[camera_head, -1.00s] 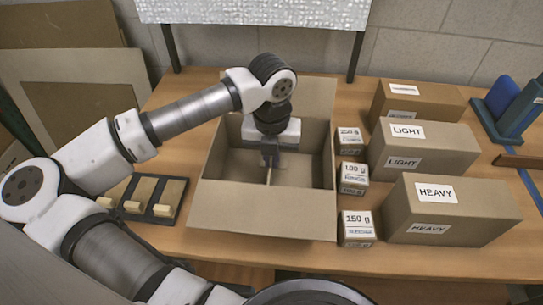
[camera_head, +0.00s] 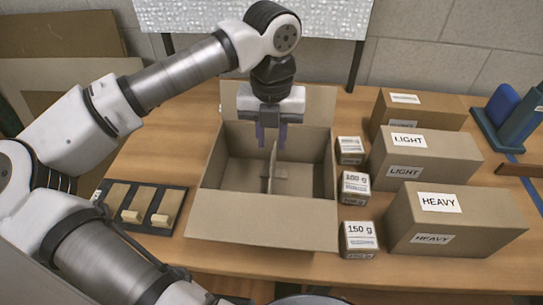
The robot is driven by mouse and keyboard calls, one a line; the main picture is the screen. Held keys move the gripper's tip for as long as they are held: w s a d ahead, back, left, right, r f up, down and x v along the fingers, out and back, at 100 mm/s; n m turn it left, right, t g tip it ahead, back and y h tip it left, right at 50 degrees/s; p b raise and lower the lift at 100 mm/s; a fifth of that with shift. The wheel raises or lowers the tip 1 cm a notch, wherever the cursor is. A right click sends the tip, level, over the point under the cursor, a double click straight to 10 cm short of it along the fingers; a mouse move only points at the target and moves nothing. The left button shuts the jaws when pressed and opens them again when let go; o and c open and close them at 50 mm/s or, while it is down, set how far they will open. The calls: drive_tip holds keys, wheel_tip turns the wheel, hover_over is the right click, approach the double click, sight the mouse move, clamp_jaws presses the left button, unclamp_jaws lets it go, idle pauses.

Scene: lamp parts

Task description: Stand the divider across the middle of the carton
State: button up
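The open cardboard carton (camera_head: 262,230) stands on the table with its flaps folded outward. The thin cardboard divider (camera_head: 271,170) stands upright inside it, near the middle from left to right, seen almost edge-on and running front to back. Low cardboard pieces show at its foot on both sides. My gripper (camera_head: 271,136) is above the divider, fingers pointing down and spread apart, one on each side of its top edge. The fingers appear clear of the divider. Whether its ends touch the carton walls is hard to tell.
A dark rack (camera_head: 145,209) with cardboard pieces lies left of the carton. Small weight boxes (camera_head: 358,240) stand close along its right side. Larger boxes marked LIGHT (camera_head: 425,155) and HEAVY (camera_head: 455,220) are further right. A blue device (camera_head: 510,115) stands at far right.

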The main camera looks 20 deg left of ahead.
drive_tip(key=shift+r, duration=1.55)
